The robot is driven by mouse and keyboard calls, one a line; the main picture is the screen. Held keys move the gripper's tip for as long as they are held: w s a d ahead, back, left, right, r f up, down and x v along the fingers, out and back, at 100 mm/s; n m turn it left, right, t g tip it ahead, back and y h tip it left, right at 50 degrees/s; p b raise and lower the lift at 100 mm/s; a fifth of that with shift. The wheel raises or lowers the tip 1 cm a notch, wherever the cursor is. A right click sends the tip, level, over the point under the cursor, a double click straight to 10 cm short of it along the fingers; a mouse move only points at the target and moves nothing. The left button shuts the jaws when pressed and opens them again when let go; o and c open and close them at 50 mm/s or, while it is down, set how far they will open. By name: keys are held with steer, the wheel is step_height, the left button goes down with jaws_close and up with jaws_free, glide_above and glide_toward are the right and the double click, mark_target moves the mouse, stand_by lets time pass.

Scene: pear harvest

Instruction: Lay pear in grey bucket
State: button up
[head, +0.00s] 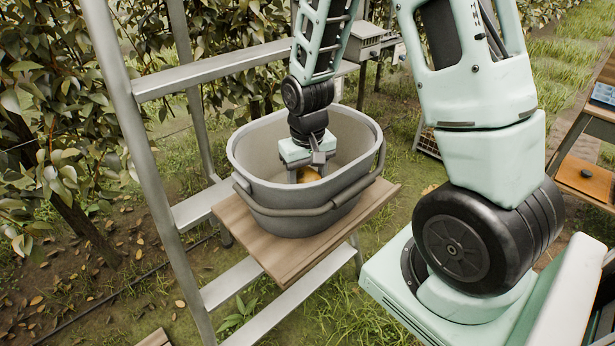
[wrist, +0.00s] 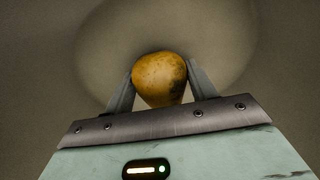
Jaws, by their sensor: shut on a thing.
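The grey bucket (head: 262,196) stands upright on a wooden board fixed to a metal ladder, its handle lowered against its near side. My gripper (head: 308,174) is down inside the bucket and is shut on a yellow-orange pear (head: 309,175). In the wrist view, the pear (wrist: 160,78) sits between the two fingers of my gripper (wrist: 160,80), with the grey bucket's inside (wrist: 60,60) around it. The pear shows some dark spots. I cannot tell whether it touches the bucket floor. Its lower part is hidden.
The wooden board (head: 285,248) bears the bucket, with the metal ladder (head: 150,150) close on the left. Leafy trees (head: 45,130) stand behind. A wooden table (head: 585,180) with things on it is at the right edge. Grass (head: 350,310) lies below.

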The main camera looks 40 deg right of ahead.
steer(key=shift+f, duration=0.3)
stand_by(0.4)
steer(key=o, duration=1.1)
steer(key=shift+o, duration=0.2)
step_height(320, 180, up, 17)
steer(key=b, duration=0.1)
steer(key=shift+r, duration=0.2)
